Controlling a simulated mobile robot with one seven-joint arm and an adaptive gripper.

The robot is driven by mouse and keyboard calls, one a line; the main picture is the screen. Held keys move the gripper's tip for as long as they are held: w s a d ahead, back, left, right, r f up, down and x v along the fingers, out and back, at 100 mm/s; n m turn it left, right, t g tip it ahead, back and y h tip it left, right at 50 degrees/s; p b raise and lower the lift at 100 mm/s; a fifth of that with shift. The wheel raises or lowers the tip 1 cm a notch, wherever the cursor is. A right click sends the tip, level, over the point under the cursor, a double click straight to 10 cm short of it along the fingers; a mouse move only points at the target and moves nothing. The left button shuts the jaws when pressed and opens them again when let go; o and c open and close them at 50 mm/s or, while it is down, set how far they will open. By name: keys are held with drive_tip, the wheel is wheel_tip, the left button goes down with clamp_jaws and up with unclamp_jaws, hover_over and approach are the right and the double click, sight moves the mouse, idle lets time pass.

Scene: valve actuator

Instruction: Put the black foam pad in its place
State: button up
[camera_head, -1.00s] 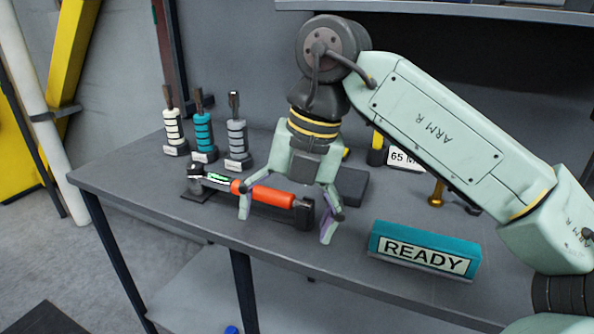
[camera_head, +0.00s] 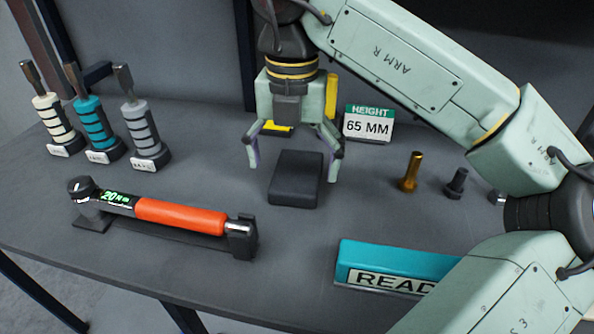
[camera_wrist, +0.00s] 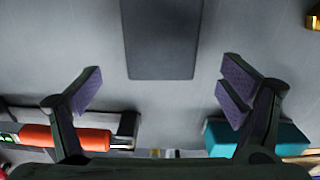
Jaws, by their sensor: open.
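The black foam pad (camera_head: 296,180) is a dark rectangular block lying flat on the grey bench, in the middle of the head view. In the wrist view the pad (camera_wrist: 160,38) shows at the top centre, beyond the fingertips and between their lines. My gripper (camera_head: 294,160) is open, pointing down, above and apparently a little behind the pad. In the wrist view its purple-lined fingers (camera_wrist: 162,88) are spread wide with nothing between them. I cannot see any clearly marked place for the pad.
An orange-handled torque wrench (camera_head: 180,215) lies in a black cradle at front left. Several banded tools (camera_head: 92,128) stand at back left. A teal READY block (camera_head: 390,262) is at front right. A 65 MM height sign (camera_head: 367,124) and a brass bolt (camera_head: 411,172) stand to the right.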

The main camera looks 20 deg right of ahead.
sight(294, 182)
drive_tip(key=shift+w+d+f+p, duration=0.15)
drive_tip(key=shift+f+p, duration=0.2)
drive_tip(key=shift+f, duration=1.9)
drive_tip(key=c, duration=1.2)
drive_tip(key=shift+r, duration=0.15)
